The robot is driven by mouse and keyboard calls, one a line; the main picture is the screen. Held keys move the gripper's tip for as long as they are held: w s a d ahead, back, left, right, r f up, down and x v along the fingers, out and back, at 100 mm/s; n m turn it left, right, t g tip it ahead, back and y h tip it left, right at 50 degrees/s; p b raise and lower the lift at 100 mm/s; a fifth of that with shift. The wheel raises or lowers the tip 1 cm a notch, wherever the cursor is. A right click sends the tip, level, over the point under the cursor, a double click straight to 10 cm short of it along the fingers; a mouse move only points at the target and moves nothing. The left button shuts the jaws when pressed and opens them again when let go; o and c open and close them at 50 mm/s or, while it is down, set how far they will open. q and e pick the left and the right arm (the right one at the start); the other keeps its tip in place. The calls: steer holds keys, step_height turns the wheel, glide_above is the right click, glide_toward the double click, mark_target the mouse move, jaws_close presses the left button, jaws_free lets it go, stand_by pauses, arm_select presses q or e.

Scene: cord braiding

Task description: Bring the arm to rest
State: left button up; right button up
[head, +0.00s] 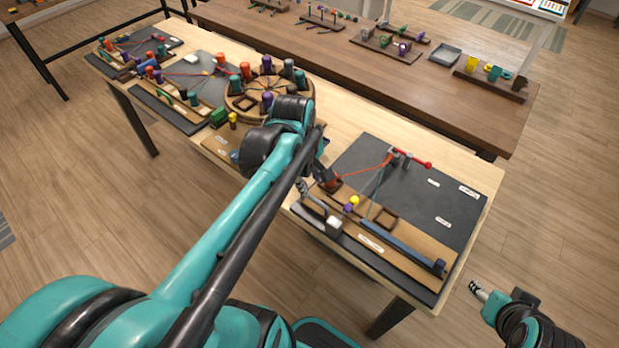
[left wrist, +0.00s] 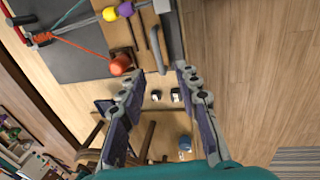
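My left gripper (head: 316,180) is above the front left corner of the dark mat (head: 410,195). In the left wrist view its two fingers (left wrist: 159,75) are spread with nothing between them. An orange-red bobbin (left wrist: 121,64) stands beside the fingers, apart from them; in the head view it is partly hidden by my arm. A red cord (head: 368,169) runs from it to a clamp with a red handle (head: 420,163). My right gripper (head: 478,291) is off the table's right side, above the floor; its fingers are too small to read.
A yellow bobbin (head: 354,200) and a purple one (head: 348,207) are near a blue bar (head: 400,246) on the wooden strip. A round braiding stand (head: 237,103) with several bobbins is beyond my left arm. A brown bench (head: 360,75) stands behind. Floor at right is clear.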

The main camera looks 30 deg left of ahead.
arm_select(q)
steer(key=shift+s+r, duration=0.1)
steer(key=shift+r, duration=0.45)
steer(key=s+d+f+m+t, duration=0.1)
steer(key=s+d+m+t, duration=0.2)
steer(key=d+m, duration=0.7)
steer(key=shift+d+m+t, duration=0.2)
steer(key=shift+m+t, duration=0.8)
steer(key=shift+m, duration=2.5)
